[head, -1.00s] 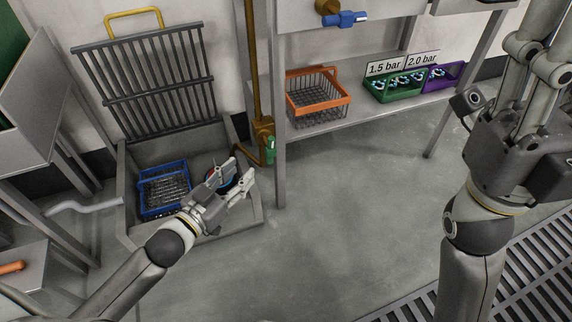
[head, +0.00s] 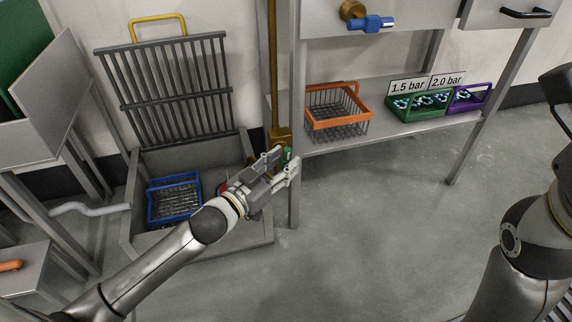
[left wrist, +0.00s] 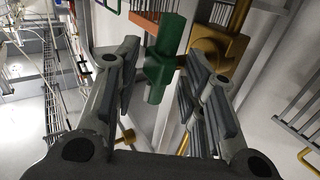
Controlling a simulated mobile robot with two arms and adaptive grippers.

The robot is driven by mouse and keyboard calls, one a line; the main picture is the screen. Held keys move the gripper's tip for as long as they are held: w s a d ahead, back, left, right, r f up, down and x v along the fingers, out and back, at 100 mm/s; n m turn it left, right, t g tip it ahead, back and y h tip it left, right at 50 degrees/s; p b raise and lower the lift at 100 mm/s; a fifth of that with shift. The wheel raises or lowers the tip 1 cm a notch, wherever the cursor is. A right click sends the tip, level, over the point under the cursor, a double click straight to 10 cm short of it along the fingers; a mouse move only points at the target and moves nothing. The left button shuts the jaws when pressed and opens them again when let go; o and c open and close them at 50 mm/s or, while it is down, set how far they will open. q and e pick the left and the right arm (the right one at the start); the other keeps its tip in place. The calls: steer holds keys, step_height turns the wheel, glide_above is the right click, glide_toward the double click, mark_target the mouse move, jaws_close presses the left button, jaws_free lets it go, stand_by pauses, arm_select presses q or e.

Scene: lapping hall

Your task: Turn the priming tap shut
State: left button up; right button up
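The priming tap has a green handle (head: 285,153) on a brass body (head: 279,136) low on the brass pipe. In the left wrist view the green handle (left wrist: 164,58) stands ahead, between the spread fingertips, with the brass body (left wrist: 216,48) to its right. My left gripper (head: 284,161) is open at the tap and partly hides it in the head view; it shows open in the left wrist view (left wrist: 160,68) too. I cannot tell whether a finger touches the handle. My right arm shows at the right edge, its fingers out of frame.
A grey sump (head: 262,232) holds a blue basket (head: 174,200); its grate (head: 165,85) leans upright behind. A bench leg (head: 296,190) stands close right of the tap. The shelf holds an orange basket (head: 337,112) and green and purple crates. A blue-handled valve (head: 370,23) sits above.

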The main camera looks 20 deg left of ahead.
arm_select(q)
steer(key=shift+x, duration=0.85)
steer(key=shift+c, duration=0.5)
jaws_close()
